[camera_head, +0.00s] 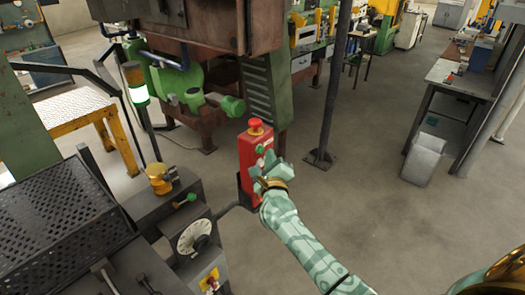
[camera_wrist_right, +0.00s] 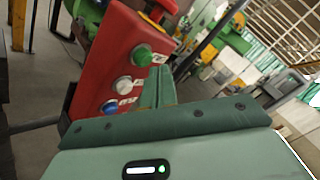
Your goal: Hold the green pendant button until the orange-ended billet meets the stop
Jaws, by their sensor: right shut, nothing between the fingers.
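The red pendant box (camera_head: 247,165) hangs upright near the middle of the head view, with a red mushroom button (camera_head: 256,126) on top. Its green button (camera_head: 260,149) is high on the face. The wrist view shows the green button (camera_wrist_right: 141,54) above a white button (camera_wrist_right: 122,83) and a blue one (camera_wrist_right: 108,106). My right gripper (camera_head: 262,170) is shut and empty, right in front of the pendant face. In the wrist view its fingers (camera_wrist_right: 158,85) are just right of the green button; I cannot tell if they touch it. I see no orange-ended billet or stop. My left gripper is out of view.
A dark machine with a dial (camera_head: 194,236) and a perforated plate (camera_head: 55,222) fills the lower left. A rusty furnace housing (camera_head: 215,22) stands behind the pendant. A lit stack light (camera_head: 138,94) and a dark post (camera_head: 335,95) stand nearby.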

